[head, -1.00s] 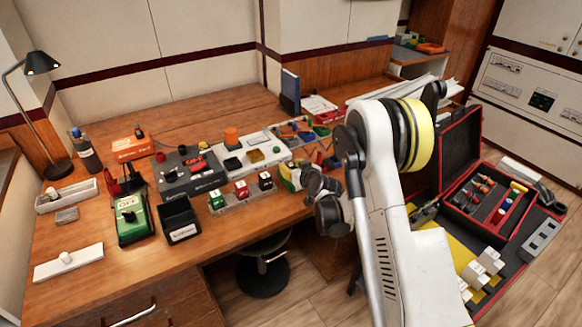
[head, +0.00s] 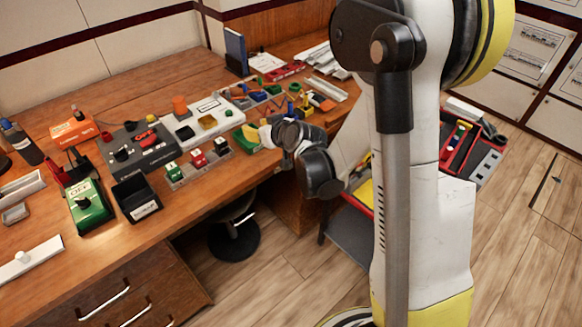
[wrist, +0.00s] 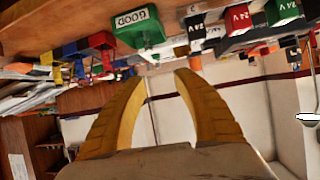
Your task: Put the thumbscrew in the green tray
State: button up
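My gripper (wrist: 158,78) is open in the wrist view, its two yellow fingers spread with nothing between them. The wrist view is upside down, with the bench along the top. A green tray labelled GOOD (wrist: 137,28) shows there above the fingertips, apart from them. In the head view the green tray (head: 243,140) is at the bench's front edge, partly hidden by yellow fingers and my wrist. I cannot make out the thumbscrew in either view; it may be hidden or too small.
Small green, red and black breakers (head: 197,160) stand in a row left of my wrist. A black bin (head: 136,198) and a green OFF box (head: 90,204) are further left. Coloured bins (head: 270,92) crowd the bench behind. A stool (head: 233,235) stands below the front edge.

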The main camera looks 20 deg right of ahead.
jog(key=s+r+m+g+h, duration=0.1)
jog(key=s+r, duration=0.3)
jog(key=s, duration=1.1)
jog(key=s+r+m+g+h, duration=0.1)
jog(key=s+r+g, duration=0.3)
jog(key=s, duration=1.1)
jog(key=shift+s+r+h, duration=0.3)
jog(key=shift+s+r, duration=0.05)
jog(key=shift+r, duration=0.2)
